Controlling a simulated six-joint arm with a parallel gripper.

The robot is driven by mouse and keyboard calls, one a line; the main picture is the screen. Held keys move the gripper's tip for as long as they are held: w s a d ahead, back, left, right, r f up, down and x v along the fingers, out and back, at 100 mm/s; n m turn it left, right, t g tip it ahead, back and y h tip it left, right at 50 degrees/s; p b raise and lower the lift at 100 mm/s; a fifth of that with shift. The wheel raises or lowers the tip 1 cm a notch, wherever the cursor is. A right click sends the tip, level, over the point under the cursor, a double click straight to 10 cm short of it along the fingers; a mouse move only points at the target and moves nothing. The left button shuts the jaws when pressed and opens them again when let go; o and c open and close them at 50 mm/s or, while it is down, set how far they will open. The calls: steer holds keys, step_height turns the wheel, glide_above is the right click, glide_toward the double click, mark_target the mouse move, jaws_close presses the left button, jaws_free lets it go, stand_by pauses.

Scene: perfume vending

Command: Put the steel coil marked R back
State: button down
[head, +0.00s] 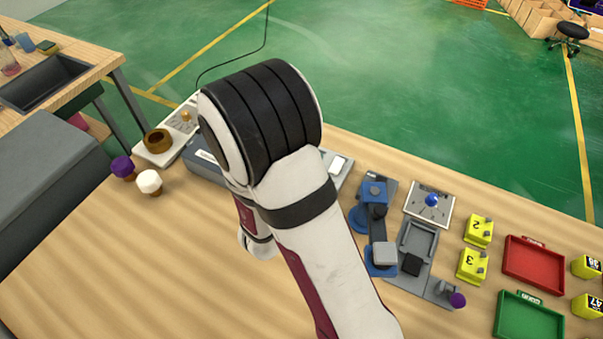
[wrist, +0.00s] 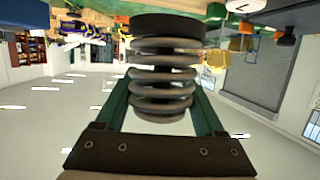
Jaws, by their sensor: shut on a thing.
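A steel coil (wrist: 162,75) with a dark disc-shaped end fills the middle of the wrist view. My gripper (wrist: 163,88) is shut on it, with a green finger at each side of the coil. The coil is held up in the air, clear of any surface that I can see. No R mark shows on the side facing the camera. In the head view my arm hides the gripper and the coil. A pale round top marked with what looks like an L (wrist: 245,5) shows at the wrist view's upper edge.
On the wooden table at right are a blue-and-grey fixture (head: 379,222), a dial plate (head: 420,204), yellow blocks (head: 477,231), a red tray (head: 533,263) and a green tray (head: 528,318). Purple (head: 122,167) and white (head: 149,181) knobs stand at left. The front-left table is bare.

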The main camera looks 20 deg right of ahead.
steer(key=shift+a+r, duration=0.1)
steer(key=shift+r, duration=0.7)
steer(key=shift+m+g+h, duration=0.3)
steer(key=w+a+f, duration=0.1)
steer(key=a+f, duration=0.3)
steer(key=w+a+f, duration=0.1)
steer(key=a+f, duration=0.4)
steer(key=w+a+f, duration=0.2)
steer(key=a+f, duration=0.2)
steer(key=shift+w+a+f, duration=0.1)
steer(key=shift+a+f, duration=0.1)
steer(key=shift+f, duration=0.15)
steer(key=shift+f, duration=0.15)
steer(key=shift+c, duration=1.4)
jaws_free()
